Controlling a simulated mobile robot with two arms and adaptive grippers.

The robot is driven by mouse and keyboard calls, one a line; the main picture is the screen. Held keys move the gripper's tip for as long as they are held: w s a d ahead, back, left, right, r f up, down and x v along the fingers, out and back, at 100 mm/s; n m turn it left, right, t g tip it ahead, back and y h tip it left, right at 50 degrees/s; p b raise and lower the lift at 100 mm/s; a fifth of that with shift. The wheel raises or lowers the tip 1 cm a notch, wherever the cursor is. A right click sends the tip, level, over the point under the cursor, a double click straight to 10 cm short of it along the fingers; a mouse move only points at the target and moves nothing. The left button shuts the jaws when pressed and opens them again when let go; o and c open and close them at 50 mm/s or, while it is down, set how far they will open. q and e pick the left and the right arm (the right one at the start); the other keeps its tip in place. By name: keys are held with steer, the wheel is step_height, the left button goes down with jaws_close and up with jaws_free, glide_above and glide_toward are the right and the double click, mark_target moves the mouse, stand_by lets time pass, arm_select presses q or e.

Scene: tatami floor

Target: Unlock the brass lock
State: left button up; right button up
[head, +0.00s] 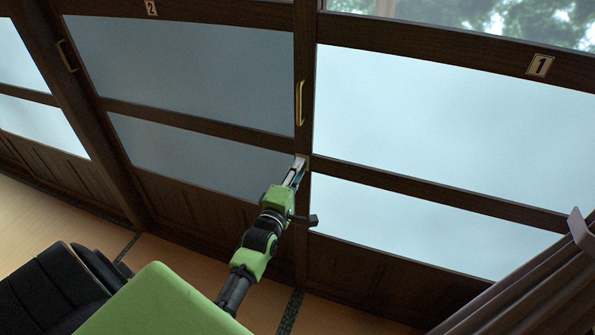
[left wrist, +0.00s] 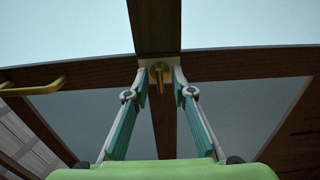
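The brass lock (left wrist: 159,71) shows in the left wrist view, on a pale plate where the dark door post meets the crossbar. A brass piece hangs down from its round top. My left gripper (left wrist: 161,82) is open, with one finger on each side of the lock and gaps visible between fingers and brass. In the head view my left gripper (head: 298,170) reaches up to the post between the panels marked 2 and 1. There the fingertips hide most of the lock. Whether the fingertips touch the plate I cannot tell. My right gripper is not in view.
A vertical brass handle (head: 299,103) is on the post above the lock, and another handle (head: 66,56) is on the far left post. Dark wooden sliding doors with frosted panes fill the back. A brown folded thing (head: 535,290) stands at the lower right. Tatami floor (head: 40,220) shows at left.

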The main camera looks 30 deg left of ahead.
arm_select(q)
jaws_close()
steer(key=shift+m, duration=0.3)
steer(key=m+p, duration=0.4)
steer(key=m, duration=1.3)
steer(key=shift+p, duration=0.35)
steer(key=shift+f, duration=0.1)
steer(key=shift+m, duration=0.3)
jaws_free()
